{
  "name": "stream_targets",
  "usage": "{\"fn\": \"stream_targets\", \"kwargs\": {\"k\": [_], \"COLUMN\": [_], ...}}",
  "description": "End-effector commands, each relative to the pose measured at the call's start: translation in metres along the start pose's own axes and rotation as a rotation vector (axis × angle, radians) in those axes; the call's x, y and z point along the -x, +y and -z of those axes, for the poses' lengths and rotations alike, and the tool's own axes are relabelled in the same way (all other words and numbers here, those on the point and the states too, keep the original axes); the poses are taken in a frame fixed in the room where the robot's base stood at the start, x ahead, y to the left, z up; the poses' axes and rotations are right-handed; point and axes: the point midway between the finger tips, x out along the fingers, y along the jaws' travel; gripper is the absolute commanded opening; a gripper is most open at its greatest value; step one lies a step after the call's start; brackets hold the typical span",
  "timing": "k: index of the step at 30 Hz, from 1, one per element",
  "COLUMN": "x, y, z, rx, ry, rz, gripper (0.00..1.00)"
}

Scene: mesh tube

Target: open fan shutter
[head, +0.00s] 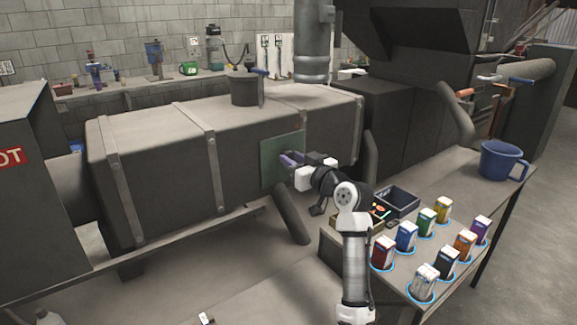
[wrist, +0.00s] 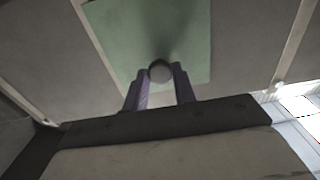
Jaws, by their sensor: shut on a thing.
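A green square panel (head: 270,162) is set on the front side of the long grey duct box (head: 165,165). In the wrist view the green panel (wrist: 120,30) fills the top middle, with a round grey knob (wrist: 160,71) in front of it. My gripper (head: 288,159) reaches the panel from the right. In the wrist view the two purple fingers of my gripper (wrist: 160,78) close on the knob from both sides. The panel looks flush with the box; whether it has a gap at its edges cannot be told.
A side table (head: 470,185) at the right holds several coloured cartons, a black tray (head: 398,202) and a blue mug (head: 502,160). A short cylinder with a blue handle (head: 259,72) stands on the duct box. A slanted pipe (head: 291,215) runs down below the panel.

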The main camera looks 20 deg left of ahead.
Motion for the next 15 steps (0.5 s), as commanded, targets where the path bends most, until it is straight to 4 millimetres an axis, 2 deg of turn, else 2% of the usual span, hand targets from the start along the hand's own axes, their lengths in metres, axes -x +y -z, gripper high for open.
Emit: {"fn": "stream_targets", "kwargs": {"k": [4, 5, 9, 15], "x": [0.0004, 0.0004, 0.0003, 0.0002], "y": [0.0003, 0.0002, -0.0001, -0.0004], "z": [0.0000, 0.0000, 0.0000, 0.0000], "rx": [-0.001, -0.001, -0.001, -0.001], "ry": [-0.001, -0.001, -0.001, -0.001], "rz": [-0.001, -0.001, 0.000, 0.000], "gripper": [0.00, 0.30, 0.48, 0.48]}}
